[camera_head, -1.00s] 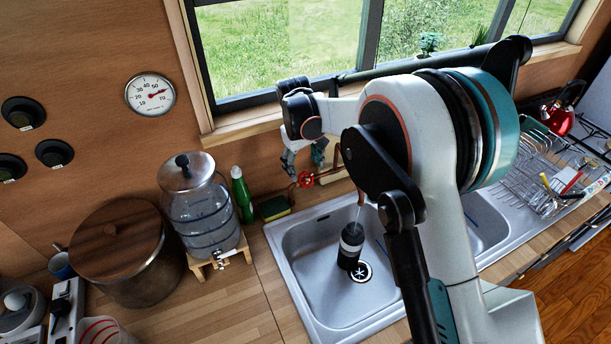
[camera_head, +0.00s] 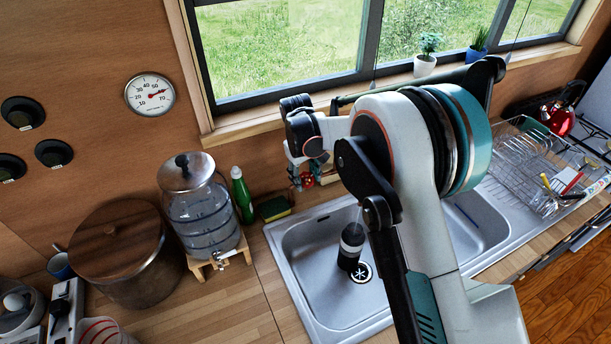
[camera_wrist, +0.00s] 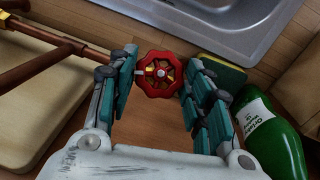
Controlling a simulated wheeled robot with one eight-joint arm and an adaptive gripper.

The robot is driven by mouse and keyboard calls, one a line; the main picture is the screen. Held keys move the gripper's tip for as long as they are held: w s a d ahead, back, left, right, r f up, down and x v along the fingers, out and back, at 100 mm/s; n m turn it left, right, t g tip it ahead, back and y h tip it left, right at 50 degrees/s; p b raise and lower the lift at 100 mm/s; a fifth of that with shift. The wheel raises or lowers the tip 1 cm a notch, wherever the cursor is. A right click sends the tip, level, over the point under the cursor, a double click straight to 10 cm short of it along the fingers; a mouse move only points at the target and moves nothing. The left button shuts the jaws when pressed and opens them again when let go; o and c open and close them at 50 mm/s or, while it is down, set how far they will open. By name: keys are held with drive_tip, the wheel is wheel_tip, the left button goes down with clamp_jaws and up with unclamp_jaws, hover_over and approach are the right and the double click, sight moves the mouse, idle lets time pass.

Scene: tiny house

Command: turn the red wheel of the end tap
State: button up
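The red wheel (camera_wrist: 158,74) sits on the end of a copper pipe tap (camera_wrist: 45,65) in the wrist view. My gripper (camera_wrist: 160,62) is open, with one teal-padded finger on each side of the wheel. The gaps to the rim are small, and I cannot tell whether either finger touches it. In the head view my gripper (camera_head: 302,172) is low behind the sink, and only a bit of the red wheel (camera_head: 308,180) shows. My arm hides most of the tap there.
A dark bottle (camera_head: 351,243) stands in the sink (camera_head: 310,295) by the drain. A green bottle (camera_head: 242,196) and a sponge (camera_head: 274,208) are left of the wheel. A glass dispenser (camera_head: 200,215) stands further left. The windowsill with potted plants is behind.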

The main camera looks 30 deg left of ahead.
sight(311, 177)
drive_tip(key=shift+w+d+f+m+g+y+b, duration=0.2)
drive_tip(key=shift+m+g+y+b, duration=0.15)
drive_tip(key=shift+m+b, duration=0.45)
drive_tip(key=shift+r+m+g+y+b, duration=0.2)
drive_tip(key=shift+m+g+y+b, duration=0.15)
drive_tip(key=shift+m+g+b, duration=0.35)
drive_tip(key=o, duration=1.1)
drive_tip(key=shift+c, duration=0.2)
drive_tip(key=shift+r, duration=0.1)
wheel_tip(311, 177, up, 12)
drive_tip(key=shift+w+d, duration=0.4)
